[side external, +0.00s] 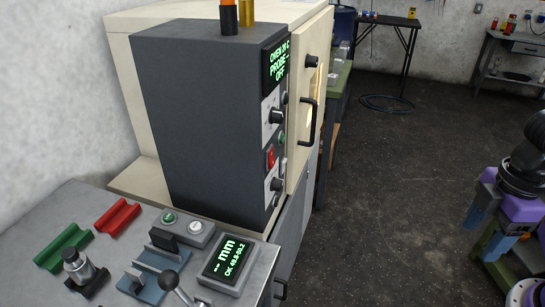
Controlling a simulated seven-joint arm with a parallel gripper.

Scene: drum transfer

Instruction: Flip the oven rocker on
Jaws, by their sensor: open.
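The oven's dark grey control box (190,115) stands in front of a cream cabinet. A red rocker (270,157) sits on its narrow right-hand panel, between an upper and a lower knob. The panel is seen at a steep angle, so I cannot tell the rocker's position. The green display (276,64) above reads "OVEN IN C", "PROBE --" and "OFF". My gripper (485,231), purple and black with blue fingers, is at the right edge of the picture. It is open, with nothing seen between its fingers, and well apart from the panel.
A cream door (308,105) with a black handle (306,122) stands out beside the panel. A grey bench (65,210) in front holds red and green V-blocks, a gauge display (225,262) and a lever. Open dark floor (395,190) lies between the oven and my gripper.

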